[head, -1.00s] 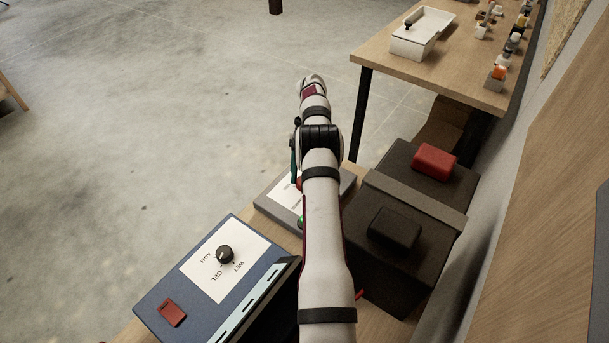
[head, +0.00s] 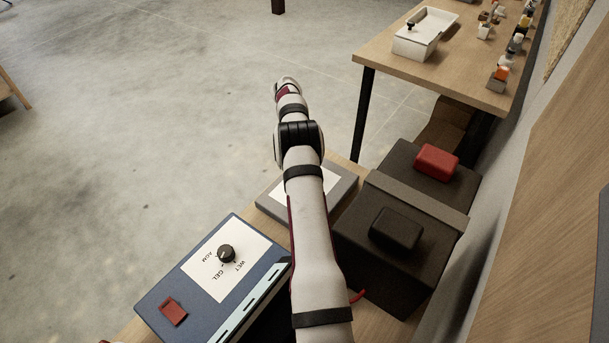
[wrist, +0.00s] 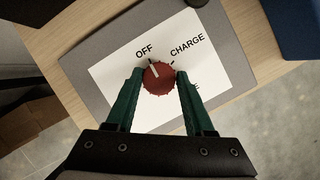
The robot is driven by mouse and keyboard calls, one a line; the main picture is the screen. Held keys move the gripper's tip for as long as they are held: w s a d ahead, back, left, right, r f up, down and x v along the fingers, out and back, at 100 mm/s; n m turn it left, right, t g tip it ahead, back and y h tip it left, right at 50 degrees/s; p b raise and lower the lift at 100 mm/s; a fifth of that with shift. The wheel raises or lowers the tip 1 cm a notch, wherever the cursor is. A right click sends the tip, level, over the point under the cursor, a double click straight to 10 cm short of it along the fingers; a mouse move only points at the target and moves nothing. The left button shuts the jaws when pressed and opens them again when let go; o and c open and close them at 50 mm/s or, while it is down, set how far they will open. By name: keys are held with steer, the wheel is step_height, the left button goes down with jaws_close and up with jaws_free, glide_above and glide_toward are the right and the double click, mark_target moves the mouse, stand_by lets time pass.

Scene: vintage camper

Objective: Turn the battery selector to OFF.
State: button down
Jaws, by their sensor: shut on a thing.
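The battery selector is a grey panel (wrist: 85,92) with a white label and a round red knob (wrist: 158,80) in the wrist view. The label reads OFF, CHARGE and a third word mostly hidden by a finger. The knob's white pointer line slants up and left toward OFF. My gripper (wrist: 157,77) has its two green fingers shut on the knob, one on each side. In the head view the panel (head: 343,197) shows partly behind my arm, which hides the knob and the fingers.
A blue charger box (head: 190,296) with a black dial and red switch stands at lower left. A dark battery (head: 380,260) with black and red terminal caps stands right of my arm. Another table (head: 385,55) with a white tray is at the back.

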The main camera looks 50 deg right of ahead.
stand_by(0.4)
steer(key=shift+c, duration=1.4)
jaws_free()
steer(key=r, duration=0.2)
steer(key=s+r, duration=0.1)
steer(key=r, duration=0.1)
steer(key=shift+d+r, duration=0.1)
steer(key=shift+r, duration=0.3)
steer(key=s+d+r, duration=0.1)
steer(key=s+r, duration=0.5)
steer(key=s, duration=0.4)
steer(key=shift+s+d, duration=0.25)
steer(key=shift+s, duration=0.05)
